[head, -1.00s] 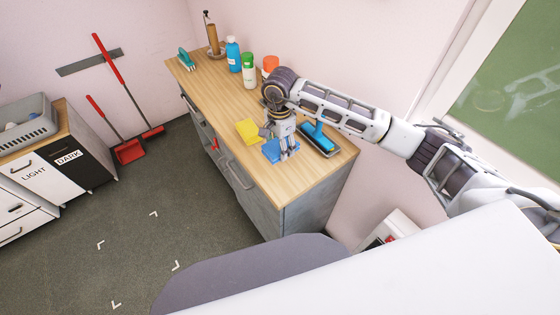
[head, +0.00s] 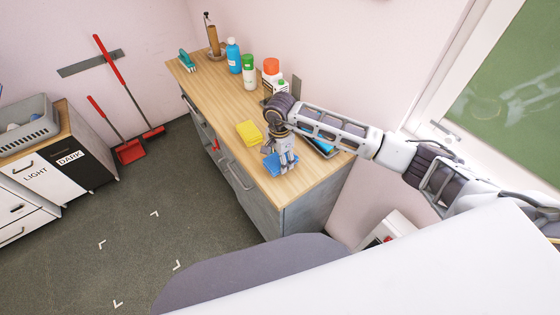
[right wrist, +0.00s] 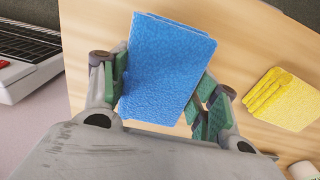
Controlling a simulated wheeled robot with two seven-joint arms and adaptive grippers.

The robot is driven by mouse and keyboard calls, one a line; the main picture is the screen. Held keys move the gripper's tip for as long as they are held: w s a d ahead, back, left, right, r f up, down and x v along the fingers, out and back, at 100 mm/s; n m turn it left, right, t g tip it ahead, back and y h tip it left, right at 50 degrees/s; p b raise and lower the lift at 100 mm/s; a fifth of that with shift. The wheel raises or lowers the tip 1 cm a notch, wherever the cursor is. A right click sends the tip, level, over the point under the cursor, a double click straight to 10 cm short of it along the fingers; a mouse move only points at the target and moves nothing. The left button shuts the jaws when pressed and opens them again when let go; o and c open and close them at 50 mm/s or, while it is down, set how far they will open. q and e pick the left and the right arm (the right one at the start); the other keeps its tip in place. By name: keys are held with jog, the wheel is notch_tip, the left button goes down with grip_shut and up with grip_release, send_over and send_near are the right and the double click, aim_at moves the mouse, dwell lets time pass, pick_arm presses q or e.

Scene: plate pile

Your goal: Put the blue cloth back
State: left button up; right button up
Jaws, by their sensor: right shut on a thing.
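The blue cloth (head: 271,165) is a folded rectangle above the near part of the wooden counter. My right gripper (head: 282,167) points down on it and is shut on it. In the right wrist view the cloth (right wrist: 165,65) sits between the two green-padded fingers of the gripper (right wrist: 160,98). The counter shows behind it, and I cannot tell how far the cloth is above the wood. My left gripper is not in view.
A yellow cloth stack (head: 249,132) lies on the counter (head: 215,95) beside the blue cloth. A blue tool (head: 325,147) is partly hidden behind my arm. Several bottles, including a blue one (head: 233,56), stand along the wall. The counter's left middle is clear.

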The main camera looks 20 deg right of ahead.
jog(key=shift+f, duration=0.85)
jog(key=shift+f, duration=0.15)
jog(key=o, duration=1)
jog(key=shift+r, duration=0.2)
jog(key=shift+r+b, duration=1.25)
jog(key=shift+r, duration=4.75)
